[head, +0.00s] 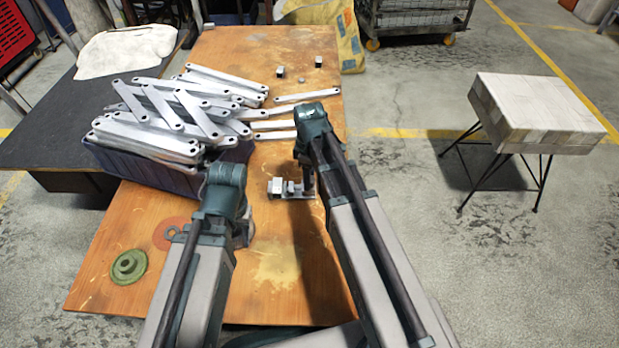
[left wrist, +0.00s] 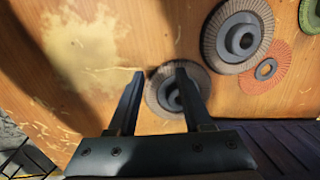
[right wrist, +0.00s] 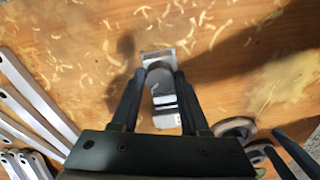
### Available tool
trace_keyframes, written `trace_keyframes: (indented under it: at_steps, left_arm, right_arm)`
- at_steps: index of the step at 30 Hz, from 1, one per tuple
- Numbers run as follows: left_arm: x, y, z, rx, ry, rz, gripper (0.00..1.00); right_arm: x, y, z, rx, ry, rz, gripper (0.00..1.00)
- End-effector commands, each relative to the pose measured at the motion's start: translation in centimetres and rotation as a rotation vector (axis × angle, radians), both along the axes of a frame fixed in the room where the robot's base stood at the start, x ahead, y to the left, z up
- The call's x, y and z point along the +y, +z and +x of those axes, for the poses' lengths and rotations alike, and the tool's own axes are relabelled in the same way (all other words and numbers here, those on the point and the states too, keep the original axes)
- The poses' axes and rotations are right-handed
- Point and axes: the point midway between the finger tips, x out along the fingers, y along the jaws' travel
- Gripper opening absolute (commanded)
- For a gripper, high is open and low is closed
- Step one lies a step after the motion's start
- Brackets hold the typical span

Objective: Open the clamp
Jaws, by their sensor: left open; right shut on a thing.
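The clamp (head: 277,187) is a small metal piece on the wooden table, right of the blue crate. In the right wrist view the clamp (right wrist: 165,120) lies between the fingers of my right gripper (right wrist: 160,72). That gripper points down at it and is shut on part of it, seemingly its handle; the exact contact is hard to see. In the head view my right arm stands just right of the clamp. My left gripper (left wrist: 157,73) is open and empty above a grey flap disc (left wrist: 160,98); in the head view its fingers are mostly hidden by my arm.
A blue crate (head: 62,172) heaped with galvanized brackets (head: 150,132) stands left. Loose brackets (head: 307,96) and small dark blocks (head: 280,72) lie farther back. A green disc (head: 128,267) and an orange disc (head: 168,233) lie front left. The table's front middle is clear.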

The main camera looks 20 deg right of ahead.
Motion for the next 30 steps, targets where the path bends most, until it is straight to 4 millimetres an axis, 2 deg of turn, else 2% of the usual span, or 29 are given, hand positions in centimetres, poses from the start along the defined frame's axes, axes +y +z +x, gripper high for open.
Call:
trace_keyframes:
  at_steps: [18, 24, 30]
  left_arm:
    - [0.0, 0.0, 0.0, 0.0, 0.0, 0.0, 0.5]
    - [0.0, 0.0, 0.0, 0.0, 0.0, 0.0, 0.5]
    - [0.0, 0.0, 0.0, 0.0, 0.0, 0.0, 0.5]
  right_arm:
    - [0.01, 0.0, -0.01, 0.0, 0.869, 0.0, 0.0]
    - [0.01, 0.0, -0.01, 0.0, 1.017, 0.0, 0.0]
    - [0.01, 0.0, -0.01, 0.0, 1.029, 0.0, 0.0]
